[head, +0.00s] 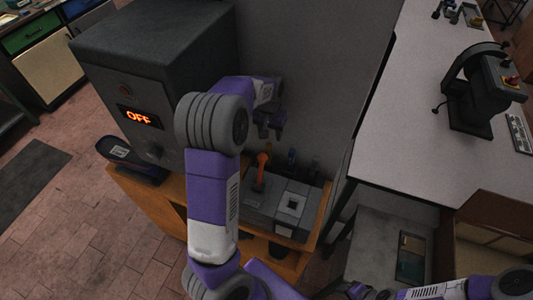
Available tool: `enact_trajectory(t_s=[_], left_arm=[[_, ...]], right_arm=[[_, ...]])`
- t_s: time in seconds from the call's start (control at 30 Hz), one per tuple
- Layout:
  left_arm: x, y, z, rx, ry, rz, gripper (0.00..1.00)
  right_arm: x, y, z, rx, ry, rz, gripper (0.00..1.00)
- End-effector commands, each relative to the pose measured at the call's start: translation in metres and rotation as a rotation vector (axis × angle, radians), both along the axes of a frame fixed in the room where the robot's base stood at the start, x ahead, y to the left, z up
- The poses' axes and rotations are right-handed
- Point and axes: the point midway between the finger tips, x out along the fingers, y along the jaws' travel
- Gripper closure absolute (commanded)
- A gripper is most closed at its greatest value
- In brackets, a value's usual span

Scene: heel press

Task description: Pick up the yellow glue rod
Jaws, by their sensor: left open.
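I cannot make out a yellow glue rod in the head view; it may be hidden or too small to tell. My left gripper (270,132) is open, its fingers pointing down over the wooden stand, behind and above a grey device (285,207). The device has an orange upright part (261,172). Nothing shows between the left fingers. My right gripper (358,290) is partly in view at the bottom edge, and its fingers are too small to read.
A dark grey box with a lit OFF display (140,117) stands left of my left arm. The wooden stand (322,215) holds the grey device. A pale table (410,150) on the right carries a dark machine (470,95). Tiled floor lies at the left.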

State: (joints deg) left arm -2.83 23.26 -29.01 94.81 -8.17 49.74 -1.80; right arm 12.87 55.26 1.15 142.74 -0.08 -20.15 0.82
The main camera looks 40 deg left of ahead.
Motion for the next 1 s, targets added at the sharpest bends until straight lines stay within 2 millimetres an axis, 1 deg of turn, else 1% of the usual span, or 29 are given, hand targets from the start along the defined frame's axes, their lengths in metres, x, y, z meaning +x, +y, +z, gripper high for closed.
enact_trajectory(t_s=[0.27, 0.4, 0.5, 0.63, 0.83, 0.87, 1.0], left_arm=[[-0.003, 0.005, -0.03, 0.004, 0.009, 0.002, 0.48], [-0.006, 0.006, -0.052, 0.003, 0.009, 0.002, 0.48], [-0.004, 0.007, -0.066, 0.004, 0.007, 0.001, 0.48], [-0.003, 0.007, -0.073, 0.004, 0.004, 0.0, 0.48], [-0.002, 0.007, -0.074, 0.004, 0.003, 0.0, 0.48], [-0.003, 0.007, -0.074, 0.004, 0.003, 0.0, 0.51], [-0.003, 0.007, -0.074, 0.004, 0.003, 0.001, 0.72]], right_arm=[[0.0, 0.0, 0.001, 0.0, -0.001, 0.0, 0.57], [0.0, 0.0, 0.004, 0.0, -0.001, 0.0, 0.57], [0.0, 0.0, 0.004, 0.0, -0.001, 0.0, 0.57], [0.0, 0.0, 0.005, 0.0, -0.001, 0.0, 0.57], [0.0, 0.0, 0.004, 0.0, -0.001, 0.0, 0.57], [0.0, 0.0, 0.004, 0.0, -0.001, 0.0, 0.57], [0.0, 0.0, 0.004, 0.0, -0.001, 0.0, 0.57]])
